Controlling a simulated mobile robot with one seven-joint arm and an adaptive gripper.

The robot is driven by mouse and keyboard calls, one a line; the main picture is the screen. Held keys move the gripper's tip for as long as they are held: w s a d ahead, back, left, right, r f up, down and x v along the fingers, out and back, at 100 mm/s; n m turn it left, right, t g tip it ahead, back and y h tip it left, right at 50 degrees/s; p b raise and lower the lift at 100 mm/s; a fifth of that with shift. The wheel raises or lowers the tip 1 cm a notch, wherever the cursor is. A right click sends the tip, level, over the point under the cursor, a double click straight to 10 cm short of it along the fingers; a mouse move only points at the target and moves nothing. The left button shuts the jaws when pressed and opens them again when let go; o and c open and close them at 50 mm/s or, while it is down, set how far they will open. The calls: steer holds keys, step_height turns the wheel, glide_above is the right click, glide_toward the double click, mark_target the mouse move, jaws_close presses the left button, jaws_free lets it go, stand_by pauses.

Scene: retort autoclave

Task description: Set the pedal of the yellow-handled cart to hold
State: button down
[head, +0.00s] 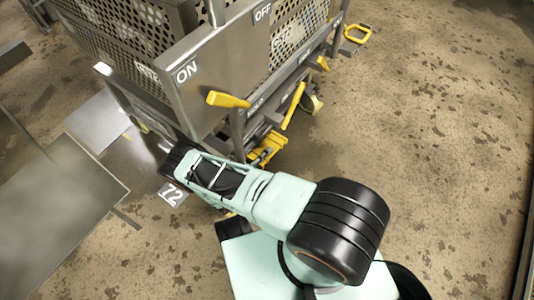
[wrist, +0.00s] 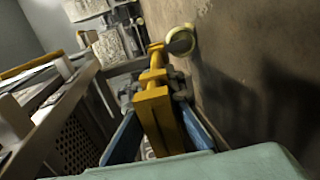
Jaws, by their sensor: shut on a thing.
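The cart (head: 213,57) with yellow handles stands at the top of the head view, with perforated sides and ON and OFF lettering. A yellow pedal part (head: 268,148) shows low at its near corner, partly hidden by the frame and my arm. In the wrist view the yellow pedal (wrist: 160,120) runs away from me between the blue-grey fingers of my gripper (wrist: 155,92), which is shut on it. My gripper cannot be made out clearly in the head view. Which setting the pedal is in cannot be told.
A yellow lever (head: 228,99) and a slanted yellow bar (head: 293,105) stick out above the pedal. A caster wheel (head: 312,104) stands beside it, also in the wrist view (wrist: 180,40). A grey metal surface (head: 60,205) lies at left. The floor at right is clear.

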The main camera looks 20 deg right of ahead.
steer(key=shift+h, duration=0.3)
steer(key=c, duration=2)
jaws_free()
steer(key=shift+f, duration=0.1)
steer(key=shift+c, duration=0.2)
